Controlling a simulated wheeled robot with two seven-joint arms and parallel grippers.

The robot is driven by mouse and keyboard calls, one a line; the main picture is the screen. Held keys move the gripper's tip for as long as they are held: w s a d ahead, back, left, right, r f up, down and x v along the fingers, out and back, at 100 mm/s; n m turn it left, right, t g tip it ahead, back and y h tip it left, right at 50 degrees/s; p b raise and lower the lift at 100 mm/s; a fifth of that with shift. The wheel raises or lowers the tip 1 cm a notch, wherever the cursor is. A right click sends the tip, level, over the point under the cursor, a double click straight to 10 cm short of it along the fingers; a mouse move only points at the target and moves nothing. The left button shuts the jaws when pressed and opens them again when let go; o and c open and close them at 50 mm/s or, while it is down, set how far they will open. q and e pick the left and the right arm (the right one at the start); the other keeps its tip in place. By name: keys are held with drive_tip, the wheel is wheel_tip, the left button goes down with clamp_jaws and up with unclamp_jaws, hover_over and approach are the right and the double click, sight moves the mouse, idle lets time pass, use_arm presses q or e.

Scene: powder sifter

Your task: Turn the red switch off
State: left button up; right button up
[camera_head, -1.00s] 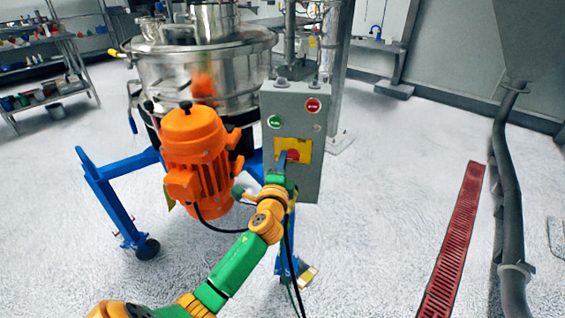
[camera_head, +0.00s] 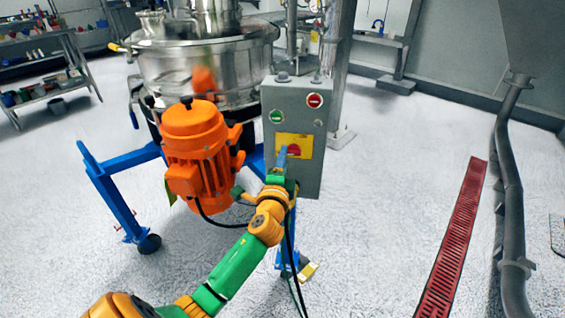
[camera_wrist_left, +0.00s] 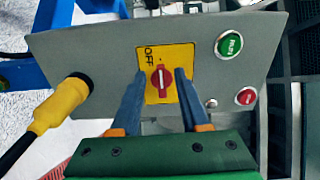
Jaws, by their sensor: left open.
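The red switch (camera_wrist_left: 162,78) is a rotary knob on a yellow plate (camera_wrist_left: 180,56) marked OFF, on the front of a grey control box (camera_head: 309,180). In the head view the red switch (camera_head: 294,149) shows just right of my gripper's tip. My left gripper (camera_head: 281,155) is open in front of the plate. In the left wrist view its two blue fingers (camera_wrist_left: 158,88) stand on either side of the knob, with a gap to each side. I cannot tell how far the fingertips are from the plate. My right gripper is not in view.
The box also has a green button (camera_head: 276,117) and a red button (camera_head: 314,101). An orange motor (camera_head: 197,150) and a steel sifter (camera_head: 200,75) stand left of the box. A blue frame (camera_head: 112,195) stands on the floor.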

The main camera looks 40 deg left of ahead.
use_arm(q)
drive_tip(key=v, duration=0.5)
drive_tip(key=shift+s+d, duration=0.15)
drive_tip(key=shift+s, duration=0.15)
